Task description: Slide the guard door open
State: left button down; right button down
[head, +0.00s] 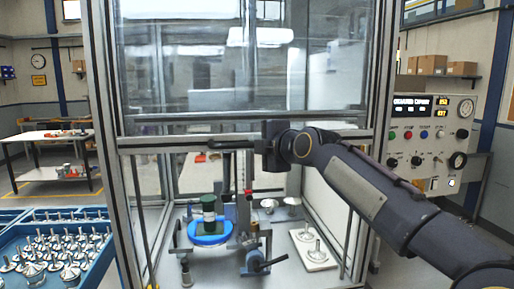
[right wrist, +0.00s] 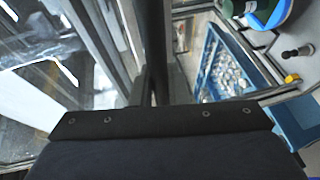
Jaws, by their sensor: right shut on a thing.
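The guard door (head: 180,75) is a clear pane in a metal frame on the front of a machine enclosure, seen in the head view. Its lower rail (head: 165,141) sits partway up, with an opening below it. A dark horizontal handle (head: 226,144) is on the lower rail. My right gripper (head: 266,148) is shut on the handle, near its right part; the fingers are largely hidden. In the right wrist view a dark bar (right wrist: 155,45) runs away from the gripper body. My left gripper is not in view.
Inside the enclosure stand a blue round fixture with a green part (head: 209,220) and a white plate with pegs (head: 313,250). A blue tray of metal parts (head: 60,215) is at left. A control panel (head: 430,130) is at right, behind my right arm.

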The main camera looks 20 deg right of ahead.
jog(key=c, duration=1.4)
grip_release()
jog(key=shift+s, duration=0.1)
jog(key=a+b+v, duration=0.1)
jog(key=b+v, duration=0.1)
jog(key=v, duration=0.5)
jog(key=shift+s+d, duration=0.35)
jog(key=shift+d, duration=0.15)
